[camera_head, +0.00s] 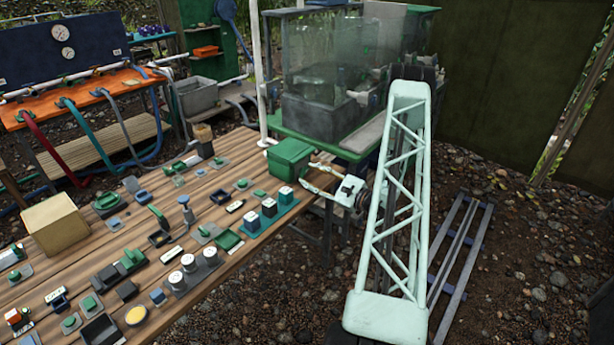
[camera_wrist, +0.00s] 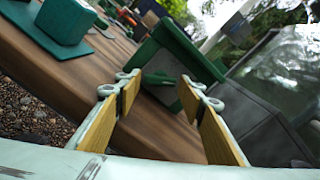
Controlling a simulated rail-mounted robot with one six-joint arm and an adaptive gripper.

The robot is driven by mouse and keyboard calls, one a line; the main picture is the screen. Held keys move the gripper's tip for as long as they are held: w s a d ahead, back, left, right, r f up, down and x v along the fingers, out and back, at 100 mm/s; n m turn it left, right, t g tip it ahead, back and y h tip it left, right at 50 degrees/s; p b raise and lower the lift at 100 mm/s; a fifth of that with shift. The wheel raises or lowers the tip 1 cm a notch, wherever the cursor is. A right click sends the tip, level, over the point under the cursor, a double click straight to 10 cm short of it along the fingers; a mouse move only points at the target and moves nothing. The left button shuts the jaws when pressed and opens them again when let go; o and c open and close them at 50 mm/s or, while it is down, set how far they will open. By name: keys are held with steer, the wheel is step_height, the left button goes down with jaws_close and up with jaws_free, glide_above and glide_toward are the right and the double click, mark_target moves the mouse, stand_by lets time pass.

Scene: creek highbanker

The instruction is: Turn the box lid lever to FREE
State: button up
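A green box with a lid (camera_head: 290,158) stands at the far right corner of the wooden table. My gripper (camera_head: 311,177) is just in front of it, at the table's right edge. In the wrist view my gripper (camera_wrist: 160,84) has its two yellow-padded fingers apart with nothing between them. The green box (camera_wrist: 187,48) lies beyond the fingertips there, tilted in the picture. A small green bar-like piece (camera_wrist: 160,79) shows low on the box's near side, between the fingertips. I cannot tell whether it is the lid lever, and no FREE marking is readable.
The wooden table (camera_head: 225,190) holds several switches, levers and knobs. A clear-walled tank (camera_head: 330,60) stands behind the box.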

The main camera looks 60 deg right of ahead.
steer(key=shift+w, duration=0.95)
steer(key=c, duration=0.6)
steer(key=shift+o, duration=0.2)
steer(key=shift+m, duration=0.4)
steer(key=shift+m+p, duration=0.75)
steer(key=shift+m, duration=2.25)
